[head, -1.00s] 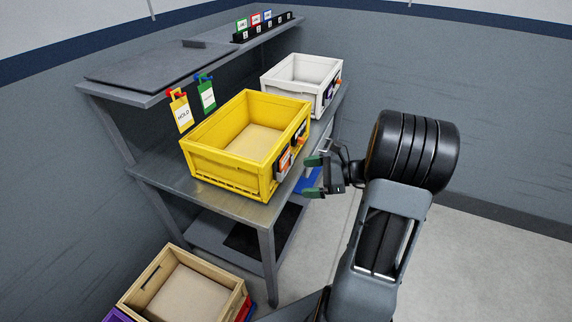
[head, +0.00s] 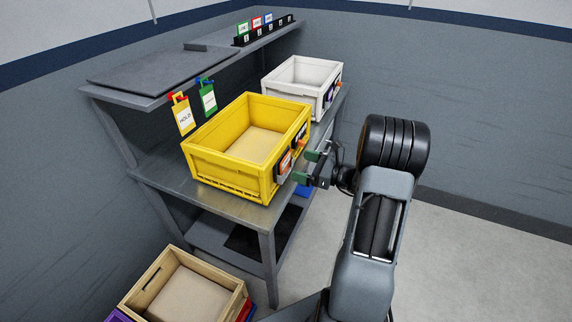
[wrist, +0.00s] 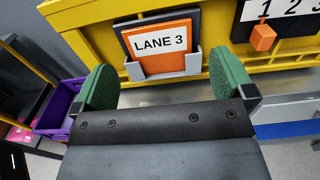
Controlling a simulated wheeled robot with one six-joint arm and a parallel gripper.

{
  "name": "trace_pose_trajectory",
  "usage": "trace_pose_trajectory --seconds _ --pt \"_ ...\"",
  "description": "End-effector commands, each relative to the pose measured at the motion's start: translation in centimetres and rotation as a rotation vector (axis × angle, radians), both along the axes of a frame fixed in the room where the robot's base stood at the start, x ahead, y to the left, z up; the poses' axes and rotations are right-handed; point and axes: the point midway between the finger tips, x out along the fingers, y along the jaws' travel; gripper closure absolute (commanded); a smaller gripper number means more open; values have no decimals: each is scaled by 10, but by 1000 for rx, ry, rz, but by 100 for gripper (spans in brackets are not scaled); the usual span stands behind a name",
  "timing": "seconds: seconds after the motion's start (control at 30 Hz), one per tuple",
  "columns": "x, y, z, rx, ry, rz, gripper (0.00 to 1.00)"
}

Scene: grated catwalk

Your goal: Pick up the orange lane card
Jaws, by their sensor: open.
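The orange lane card (wrist: 162,61), printed "LANE 3", stands in a grey holder (wrist: 193,62) on the front of the yellow crate (wrist: 90,39). A dark card or backing shows behind its top edge. In the head view the orange card (head: 285,163) is small on the side of the yellow crate (head: 222,169). My gripper (head: 307,166) is open and empty, close in front of the crate. In the wrist view its green fingers (wrist: 163,85) lie to the left and right of the card, apart from it. The card's lower part is hidden by the holder.
A plate with "1 2 3" and an orange knob (wrist: 263,37) is right of the card. A white crate (head: 292,73) stands behind on the bench (head: 160,184). Yellow and green tags (head: 207,97) hang from the shelf. A wooden crate (head: 143,283) sits lower left.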

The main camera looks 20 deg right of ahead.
Motion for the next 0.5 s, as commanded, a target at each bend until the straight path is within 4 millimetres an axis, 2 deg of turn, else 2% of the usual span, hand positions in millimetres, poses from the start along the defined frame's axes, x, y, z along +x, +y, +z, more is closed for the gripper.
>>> trace_pose_trajectory --seconds 0.2,0.5 --pt "20 23 2 0 1 5 0" --pt "34 34 1 -1 1 1 0"
